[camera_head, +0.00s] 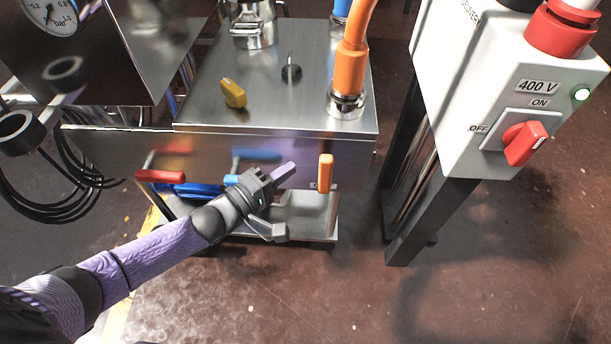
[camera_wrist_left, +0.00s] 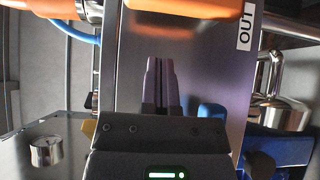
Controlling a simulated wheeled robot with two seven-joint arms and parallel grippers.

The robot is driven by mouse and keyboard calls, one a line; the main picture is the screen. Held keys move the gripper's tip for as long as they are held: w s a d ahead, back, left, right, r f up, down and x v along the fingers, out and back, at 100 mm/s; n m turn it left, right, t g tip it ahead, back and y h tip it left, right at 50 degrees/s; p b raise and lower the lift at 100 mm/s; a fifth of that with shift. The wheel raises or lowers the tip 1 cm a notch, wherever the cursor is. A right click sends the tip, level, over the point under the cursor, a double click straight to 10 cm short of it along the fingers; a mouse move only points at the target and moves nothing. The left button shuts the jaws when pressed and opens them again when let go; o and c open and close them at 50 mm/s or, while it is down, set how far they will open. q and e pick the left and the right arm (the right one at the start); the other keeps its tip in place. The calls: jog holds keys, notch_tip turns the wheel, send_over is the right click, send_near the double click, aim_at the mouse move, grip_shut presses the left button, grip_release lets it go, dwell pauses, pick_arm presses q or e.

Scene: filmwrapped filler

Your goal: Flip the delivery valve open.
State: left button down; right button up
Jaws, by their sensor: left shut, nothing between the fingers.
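An orange valve lever (camera_head: 325,173) points up and down on the steel front panel of the machine. It also shows at the top of the left wrist view (camera_wrist_left: 185,7), near a white "OUT" label (camera_wrist_left: 245,27). My left gripper (camera_head: 287,171) is shut and empty in front of the panel. Its fingertips (camera_wrist_left: 161,62) are to the left of the orange lever in the head view and apart from it. A blue lever (camera_head: 232,180), partly hidden by my gripper, and a red lever (camera_head: 160,176) are further left. My right gripper is not in view.
A white 400 V box (camera_head: 470,100) with a red switch stands right. Floor is clear at front right.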

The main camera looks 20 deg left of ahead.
aim_at(325, 175)
pick_arm(q)
jog(key=d, duration=0.3)
jog(key=shift+w+d, duration=0.35)
jog(key=shift+w, duration=0.05)
jog(key=shift+d+r+m+g+p, duration=0.15)
jog(key=shift+r+m+g+p, duration=0.15)
jog(key=shift+p, duration=0.2)
